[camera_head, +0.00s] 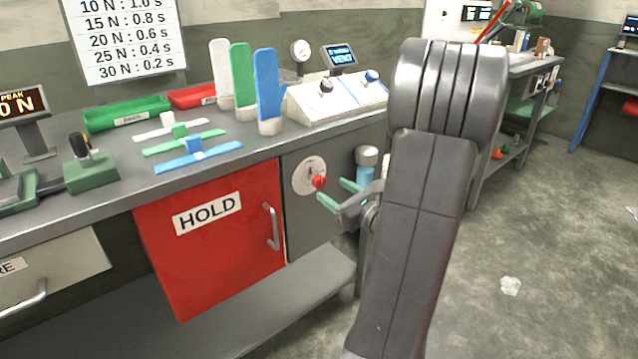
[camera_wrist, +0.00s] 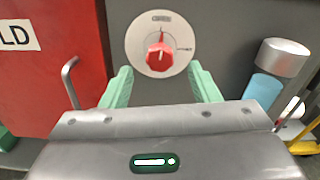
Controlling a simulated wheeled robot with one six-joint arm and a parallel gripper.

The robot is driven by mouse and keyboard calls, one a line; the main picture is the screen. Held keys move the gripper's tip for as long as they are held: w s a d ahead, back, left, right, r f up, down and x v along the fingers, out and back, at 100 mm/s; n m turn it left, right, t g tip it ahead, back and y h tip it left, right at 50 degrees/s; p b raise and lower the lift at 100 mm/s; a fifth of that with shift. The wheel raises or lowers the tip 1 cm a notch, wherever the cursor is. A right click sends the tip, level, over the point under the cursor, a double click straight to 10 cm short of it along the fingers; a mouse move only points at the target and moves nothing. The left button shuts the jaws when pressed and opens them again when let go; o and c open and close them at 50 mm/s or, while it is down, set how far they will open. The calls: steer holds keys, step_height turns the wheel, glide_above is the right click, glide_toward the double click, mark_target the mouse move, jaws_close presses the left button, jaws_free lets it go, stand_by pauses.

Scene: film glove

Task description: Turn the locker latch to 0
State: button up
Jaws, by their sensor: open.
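The locker latch is a red knob (camera_head: 319,182) on a round white dial (camera_head: 308,172), set in a dark grey panel right of the red locker door (camera_head: 215,235) marked HOLD. In the wrist view the knob (camera_wrist: 159,54) sits at the middle of the dial (camera_wrist: 140,45), with its pointed end up toward a small label at the top. Another small label is at the dial's right; both are too small to read. My gripper (camera_head: 338,192) is open in front of the dial. In the wrist view its green fingers (camera_wrist: 161,85) are spread below and either side of the knob, apart from it.
The locker door's metal handle (camera_head: 271,227) stands out just left of the panel. A blue bottle with a grey cap (camera_head: 366,160) is close on the right. The bench top (camera_head: 120,190) above carries trays, coloured strips and a control box. Open floor lies to the right.

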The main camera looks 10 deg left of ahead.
mark_target(322, 183)
steer(key=x, duration=0.7)
steer(key=shift+a+b, duration=0.1)
steer(key=shift+b, duration=0.3)
steer(key=c, duration=1)
steer(key=shift+o, duration=0.2)
steer(key=shift+n+b, duration=0.6)
steer(key=shift+b, duration=0.15)
steer(key=o, duration=1)
steer(key=shift+c, duration=0.2)
steer(key=p+v, duration=0.2)
steer(key=v, duration=1.1)
steer(key=shift+s+d, duration=0.2)
steer(key=shift+d, duration=0.15)
